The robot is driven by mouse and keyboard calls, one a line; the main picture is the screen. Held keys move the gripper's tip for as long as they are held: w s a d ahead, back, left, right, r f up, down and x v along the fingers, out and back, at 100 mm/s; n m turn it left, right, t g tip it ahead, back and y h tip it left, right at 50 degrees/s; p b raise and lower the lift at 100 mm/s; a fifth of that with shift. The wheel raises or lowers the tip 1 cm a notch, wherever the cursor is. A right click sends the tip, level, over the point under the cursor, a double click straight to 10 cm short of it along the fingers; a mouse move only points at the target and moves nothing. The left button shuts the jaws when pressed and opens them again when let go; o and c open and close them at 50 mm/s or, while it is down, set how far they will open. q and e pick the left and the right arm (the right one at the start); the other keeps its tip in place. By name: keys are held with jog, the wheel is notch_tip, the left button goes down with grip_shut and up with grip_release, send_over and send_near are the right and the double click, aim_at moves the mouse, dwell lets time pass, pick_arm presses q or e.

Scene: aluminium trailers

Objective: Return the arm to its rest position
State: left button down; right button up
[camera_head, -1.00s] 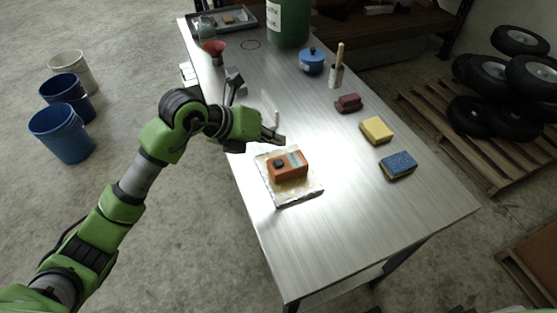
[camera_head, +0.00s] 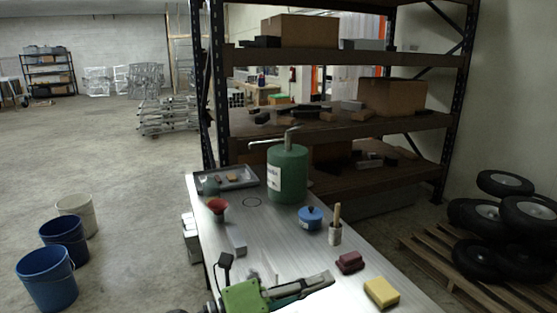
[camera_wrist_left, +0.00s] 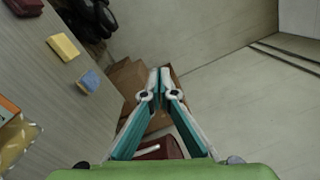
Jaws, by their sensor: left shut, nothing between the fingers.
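My left gripper (camera_head: 328,277) is at the bottom of the head view, above the metal table (camera_head: 222,239), its fingers pointing right. In the left wrist view its fingertips (camera_wrist_left: 160,72) are together with nothing between them. Most of my left arm is out of the head view. My right gripper does not show in either view.
The table bears a yellow sponge (camera_head: 381,292), a dark red block (camera_head: 349,262), a blue pot (camera_head: 311,218) and a green canister (camera_head: 287,174). The left wrist view also shows a blue sponge (camera_wrist_left: 88,80) and part of an orange device (camera_wrist_left: 8,108). Open floor lies left.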

pick_arm(q)
jog(key=a+r+n+t+h, duration=0.1)
jog(key=a+r+n+t, duration=0.4)
jog(key=r+n+t, duration=0.1)
jog(key=w+a+n+t+y, duration=0.4)
jog(key=a+n+t+y, duration=0.6)
jog(key=a+n, duration=0.4)
jog(key=s+a+f+n+g+y, duration=0.2)
jog(key=a+f+n+g+y, duration=0.3)
jog(key=f, duration=0.4)
jog(key=s+a+f+n+g+y, duration=0.1)
jog(key=a+f+n+g+y, duration=0.2)
jog(key=a+f+n+y, duration=0.55)
jog(key=s+d+f+g+h, duration=0.25)
jog(key=s+f+g, duration=0.35)
jog(key=s+f, duration=0.5)
jog(key=s+d+f+g+h, duration=0.25)
jog(key=s+f+g, duration=0.35)
jog(key=s+f, duration=0.55)
jog(key=s+f+g, duration=0.1)
jog(key=s+f, duration=0.1)
jog(key=f, duration=1.1)
jog(key=s+f, duration=0.2)
jog(key=f, duration=1)
jog(key=s+a+f+g, duration=0.1)
jog(key=s+a+f, duration=0.2)
jog(key=s+f, duration=1.3)
jog(key=shift+s+a+f+b, duration=0.15)
jog(key=shift+s+f+b, duration=0.15)
jog(key=shift+b, duration=0.15)
